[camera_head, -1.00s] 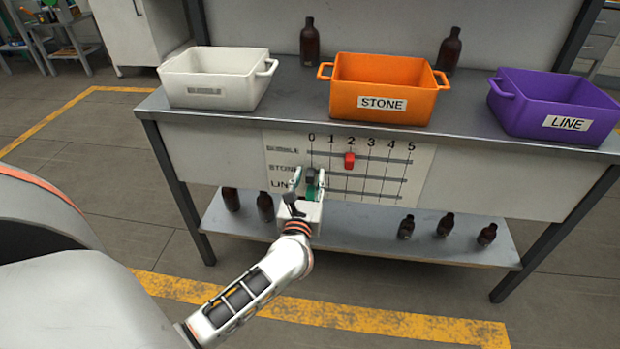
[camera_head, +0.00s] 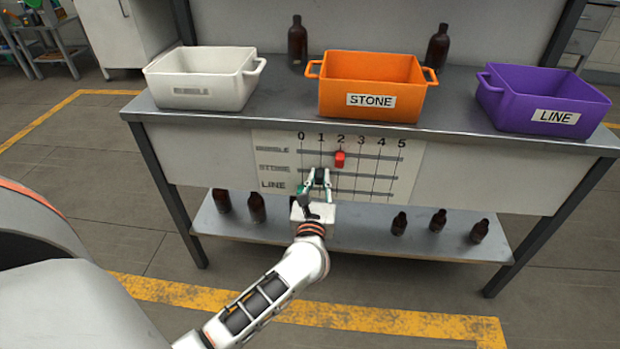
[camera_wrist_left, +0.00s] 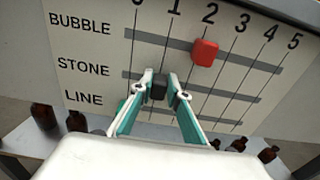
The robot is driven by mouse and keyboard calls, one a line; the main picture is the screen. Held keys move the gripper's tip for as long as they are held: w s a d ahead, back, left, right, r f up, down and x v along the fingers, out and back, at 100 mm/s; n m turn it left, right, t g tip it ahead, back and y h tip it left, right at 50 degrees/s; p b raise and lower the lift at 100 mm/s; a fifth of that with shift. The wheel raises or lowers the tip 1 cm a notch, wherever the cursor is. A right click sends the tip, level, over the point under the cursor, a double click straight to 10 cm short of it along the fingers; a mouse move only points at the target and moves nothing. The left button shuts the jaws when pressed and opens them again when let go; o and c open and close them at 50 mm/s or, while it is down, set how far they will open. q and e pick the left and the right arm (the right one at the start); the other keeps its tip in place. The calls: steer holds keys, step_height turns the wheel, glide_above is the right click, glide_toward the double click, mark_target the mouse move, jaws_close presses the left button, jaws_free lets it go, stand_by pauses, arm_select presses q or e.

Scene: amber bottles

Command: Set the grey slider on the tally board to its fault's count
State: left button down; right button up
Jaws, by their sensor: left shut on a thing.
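The tally board (camera_head: 412,160) is a pale panel on the bench front, with rows BUBBLE, STONE and LINE and columns 0 to 5. My left gripper (camera_head: 318,174) is at the STONE row. In the left wrist view its teal fingers are shut on the dark grey slider (camera_wrist_left: 158,88), which sits at about the 1 line. The red slider (camera_head: 340,159) is on the BUBBLE row at 2; it also shows in the left wrist view (camera_wrist_left: 205,52). My fingers hide part of the LINE row. My right gripper is not in view.
On the bench top (camera_head: 285,95) stand a white bin (camera_head: 200,95) with a faint label, an orange STONE bin (camera_head: 370,112) and a purple LINE bin (camera_head: 510,117). Two amber bottles stand behind them. Several more stand on the lower shelf (camera_head: 365,238).

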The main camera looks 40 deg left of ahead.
arm_select(q)
steer(key=c, duration=1.9)
jaws_free()
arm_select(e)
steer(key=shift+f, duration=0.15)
arm_select(q)
steer(key=shift+s, duration=0.1)
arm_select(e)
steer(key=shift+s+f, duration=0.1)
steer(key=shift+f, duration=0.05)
arm_select(q)
steer(key=v, duration=1.2)
